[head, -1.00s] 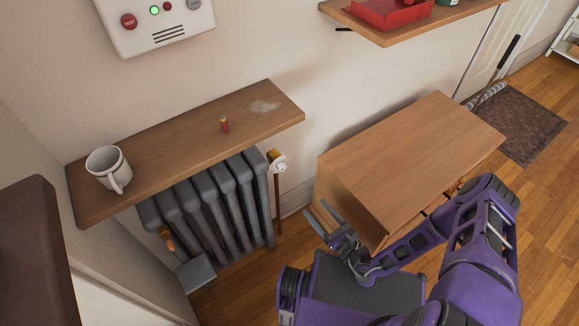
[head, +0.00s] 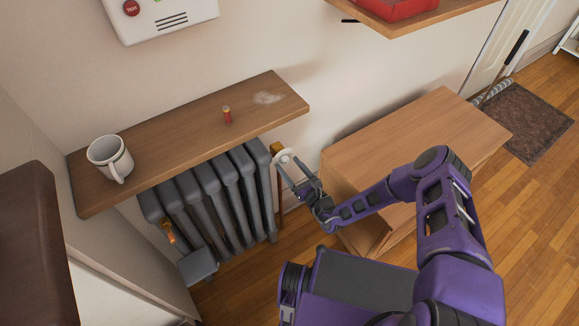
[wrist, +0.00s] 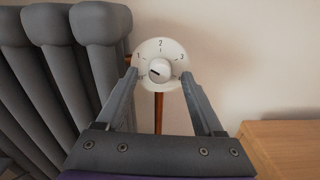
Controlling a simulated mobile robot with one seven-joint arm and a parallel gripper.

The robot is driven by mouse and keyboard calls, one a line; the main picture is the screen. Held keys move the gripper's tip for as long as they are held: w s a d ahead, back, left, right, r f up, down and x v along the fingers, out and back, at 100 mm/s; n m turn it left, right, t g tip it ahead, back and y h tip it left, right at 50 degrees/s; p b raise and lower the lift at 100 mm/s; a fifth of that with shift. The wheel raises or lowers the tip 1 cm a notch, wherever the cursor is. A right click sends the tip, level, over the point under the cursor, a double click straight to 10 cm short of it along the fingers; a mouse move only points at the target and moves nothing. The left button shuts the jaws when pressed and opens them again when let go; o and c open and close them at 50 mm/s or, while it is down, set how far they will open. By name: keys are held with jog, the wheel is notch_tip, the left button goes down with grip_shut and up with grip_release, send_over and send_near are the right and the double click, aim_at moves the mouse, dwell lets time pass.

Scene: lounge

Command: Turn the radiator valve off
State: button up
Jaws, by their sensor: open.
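The radiator valve has a round white dial (wrist: 160,62) marked 1, 2 and 3, with a dark-edged knob at its centre whose pointer aims to the lower left. In the head view the valve (head: 282,157) sits at the right end of the grey radiator (head: 215,195), partly covered by my gripper (head: 298,175). In the wrist view my gripper (wrist: 158,78) is open, with one finger on each side of the dial's lower half. I cannot tell whether the fingertips touch the dial. Nothing is held.
A wooden shelf (head: 185,150) above the radiator bears a white mug (head: 110,158) and a small red cylinder (head: 227,114). A wooden cabinet (head: 420,130) stands right of the valve, close to my arm. A copper pipe (wrist: 158,112) runs below the dial.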

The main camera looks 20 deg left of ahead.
jog(key=shift+w+a, duration=0.2)
jog(key=shift+a, duration=0.1)
grip_shut()
dwell(0.5)
jog(key=n+p, duration=0.2)
jog(key=n, duration=0.3)
jog(key=shift+d+n, duration=0.1)
jog(key=shift+n, duration=0.3)
jog(key=n+p, duration=0.2)
jog(key=n, duration=0.3)
jog(key=shift+n, duration=0.7)
jog(key=shift+f, duration=0.1)
